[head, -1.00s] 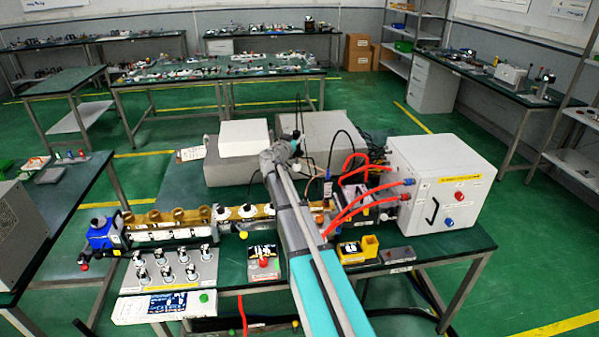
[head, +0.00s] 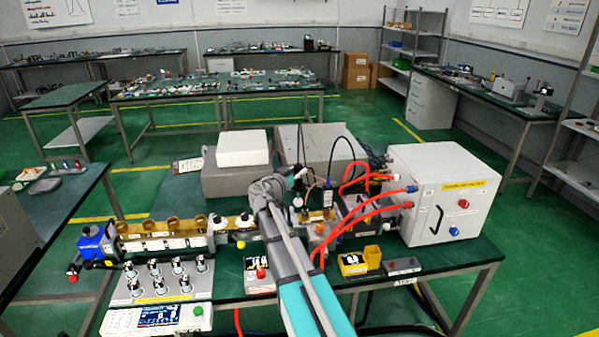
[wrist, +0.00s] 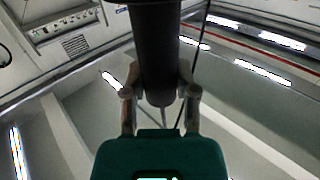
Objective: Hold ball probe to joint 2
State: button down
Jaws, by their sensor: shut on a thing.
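My gripper (wrist: 160,100) is shut on a dark cylinder, which looks like the ball probe (wrist: 160,50), in the wrist view. The cylinder stands between the two fingers, with a narrow pale tip and a thin cable beside it. I cannot tell which joint is joint 2, or whether the probe touches the line.
A white generator box (head: 442,195) with red hoses stands at the right. A blue unit (head: 98,243) is at the line's left end. A knob panel (head: 158,281), a meter (head: 158,318) and a yellow box (head: 358,262) stand along the front. Grey boxes (head: 237,180) lie behind.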

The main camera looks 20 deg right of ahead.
aim_at(298, 198)
jog(key=shift+f, duration=0.1)
notch_tip(298, 198, down, 9)
jog(key=b, duration=0.9)
jog(key=shift+r, duration=0.3)
